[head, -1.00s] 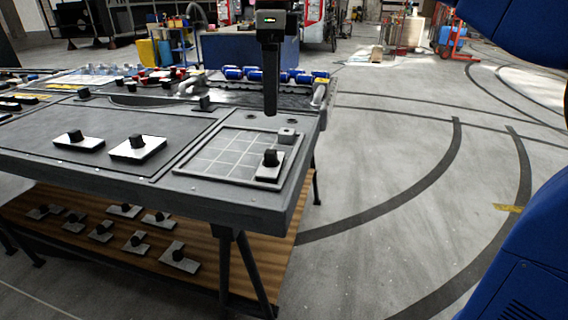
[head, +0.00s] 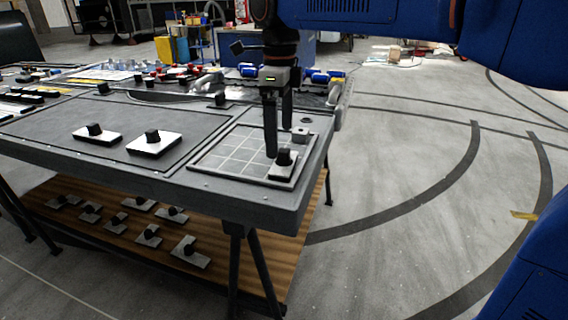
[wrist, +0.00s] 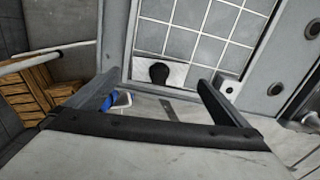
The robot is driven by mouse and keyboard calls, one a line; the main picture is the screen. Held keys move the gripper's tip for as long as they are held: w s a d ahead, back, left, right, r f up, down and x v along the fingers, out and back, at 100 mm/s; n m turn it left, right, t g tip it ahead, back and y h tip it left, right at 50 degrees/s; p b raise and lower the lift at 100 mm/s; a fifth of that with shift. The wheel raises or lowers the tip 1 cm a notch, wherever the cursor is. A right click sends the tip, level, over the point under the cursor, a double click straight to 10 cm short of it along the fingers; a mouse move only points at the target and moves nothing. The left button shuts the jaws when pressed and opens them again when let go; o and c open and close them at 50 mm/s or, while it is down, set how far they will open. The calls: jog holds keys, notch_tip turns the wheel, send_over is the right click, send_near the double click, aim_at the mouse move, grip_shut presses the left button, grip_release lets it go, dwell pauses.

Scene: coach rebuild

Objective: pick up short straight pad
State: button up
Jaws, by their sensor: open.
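A small white pad with a black knob (head: 283,162) lies at the near right corner of a gridded tray (head: 232,137) on the table. My gripper (head: 279,140) is open and empty, its fingers pointing down above that corner, close over the pad. In the wrist view the pad (wrist: 175,73) with its knob shows between and beyond my fingertips (wrist: 155,88), apart from them. Two more white pads with black knobs, one (head: 96,135) and a larger one (head: 153,143), lie on the dark mat. I cannot tell which is named short straight.
A small grey block with a hole (head: 300,135) stands at the tray's right edge, near my fingers. Several similar pads lie on the wooden shelf (head: 110,228) below. Blue rollers (head: 247,71) and small parts crowd the table's back.

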aim_at(283, 150)
jog(key=shift+d+f, duration=0.15)
jog(key=shift+f, duration=1.4)
jog(key=shift+d+f, duration=0.1)
jog(key=shift+f, duration=1.45)
jog(key=shift+c, duration=0.6)
jog(key=c, duration=0.8)
